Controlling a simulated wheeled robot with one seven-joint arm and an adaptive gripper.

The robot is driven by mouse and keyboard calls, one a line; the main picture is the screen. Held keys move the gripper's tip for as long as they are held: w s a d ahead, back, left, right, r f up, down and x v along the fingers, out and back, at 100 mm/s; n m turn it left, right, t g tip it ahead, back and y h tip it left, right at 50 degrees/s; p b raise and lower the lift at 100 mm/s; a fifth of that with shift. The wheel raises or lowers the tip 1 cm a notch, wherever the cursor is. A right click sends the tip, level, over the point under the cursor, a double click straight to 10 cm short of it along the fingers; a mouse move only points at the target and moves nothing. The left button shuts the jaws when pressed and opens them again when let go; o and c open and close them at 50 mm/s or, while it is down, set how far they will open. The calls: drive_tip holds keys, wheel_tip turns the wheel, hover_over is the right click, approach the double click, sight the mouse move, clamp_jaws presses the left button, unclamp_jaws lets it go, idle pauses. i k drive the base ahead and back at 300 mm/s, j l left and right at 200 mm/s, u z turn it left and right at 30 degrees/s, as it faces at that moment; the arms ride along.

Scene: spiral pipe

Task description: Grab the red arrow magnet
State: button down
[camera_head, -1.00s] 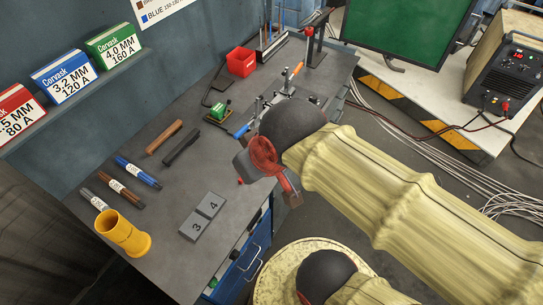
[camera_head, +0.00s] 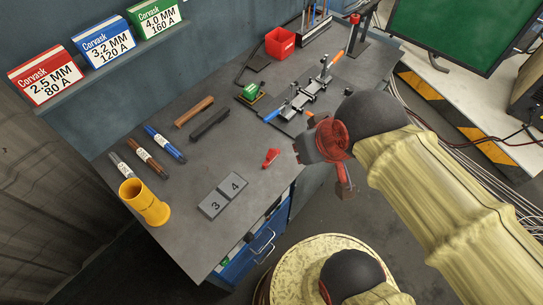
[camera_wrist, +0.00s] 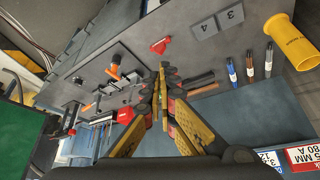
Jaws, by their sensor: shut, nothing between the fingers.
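The red arrow magnet (camera_head: 271,158) lies on the grey workbench (camera_head: 180,215), right of the centre of its top. In the wrist view the magnet (camera_wrist: 160,45) lies beyond my fingertips, apart from them. My gripper (camera_head: 303,150) is to the right of the magnet in the head view, over the bench's front edge. In the wrist view my gripper's (camera_wrist: 161,70) two fingers meet at the tips, with nothing between them. The fingers hide part of the bench.
Bench around the magnet is clear.

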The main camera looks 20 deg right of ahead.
sight(273, 154)
drive_tip(key=k, duration=0.45)
drive_tip(key=k+z, duration=0.5)
drive_tip(key=k+l+z, duration=0.25)
drive_tip(key=z, duration=0.2)
drive_tip(key=j+z, duration=0.25)
drive_tip(key=j, duration=0.45)
drive_tip(key=k+j+z, duration=0.2)
drive_tip(key=j, duration=0.5)
drive_tip(key=j+z, duration=0.25)
drive_tip(key=j, duration=0.45)
drive_tip(key=k+j, duration=0.1)
drive_tip(key=j, duration=0.5)
drive_tip(key=k+j, duration=0.1)
drive_tip(key=j, duration=0.55)
